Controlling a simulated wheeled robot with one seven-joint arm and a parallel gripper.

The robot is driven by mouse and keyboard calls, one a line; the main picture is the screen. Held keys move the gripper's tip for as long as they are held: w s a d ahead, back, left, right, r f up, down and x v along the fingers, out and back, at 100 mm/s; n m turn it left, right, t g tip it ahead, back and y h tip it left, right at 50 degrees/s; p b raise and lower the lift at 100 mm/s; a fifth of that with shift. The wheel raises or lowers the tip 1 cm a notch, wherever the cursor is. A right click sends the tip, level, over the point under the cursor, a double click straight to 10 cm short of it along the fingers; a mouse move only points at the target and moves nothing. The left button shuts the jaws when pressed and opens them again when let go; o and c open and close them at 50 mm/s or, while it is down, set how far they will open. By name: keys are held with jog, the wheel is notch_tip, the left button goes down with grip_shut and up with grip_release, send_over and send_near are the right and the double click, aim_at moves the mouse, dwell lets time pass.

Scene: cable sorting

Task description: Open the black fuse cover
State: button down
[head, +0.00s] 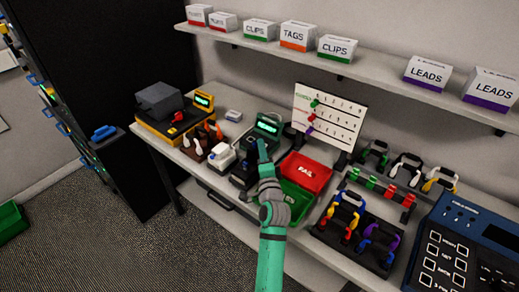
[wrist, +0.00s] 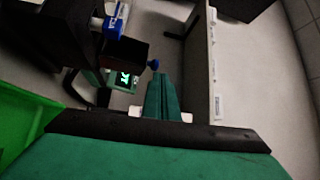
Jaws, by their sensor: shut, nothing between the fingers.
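A black tester with a lit green display (head: 268,126) stands on the bench near its middle, in the head view. I cannot single out the black fuse cover for certain; my arm hides part of the tester. My gripper (head: 262,146) is over the front of the tester, its fingers together and empty. In the wrist view the green fingers (wrist: 162,82) are closed against each other. A dark block (wrist: 126,50) lies just left of the fingertips there, with a lit green display (wrist: 124,77) below it. I cannot tell whether the fingertips touch anything.
A red tray (head: 306,172) marked FAIL and a green tray (head: 297,199) lie right of my gripper. A small white device (head: 222,157) and a yellow-and-black machine (head: 168,117) stand to the left. A white board (head: 327,114) stands behind, under a shelf of boxes.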

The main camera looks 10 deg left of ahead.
jog(key=s+d+f, duration=0.1)
jog(key=s+d, duration=0.3)
jog(key=s, duration=0.4)
jog(key=shift+d+f, duration=0.4)
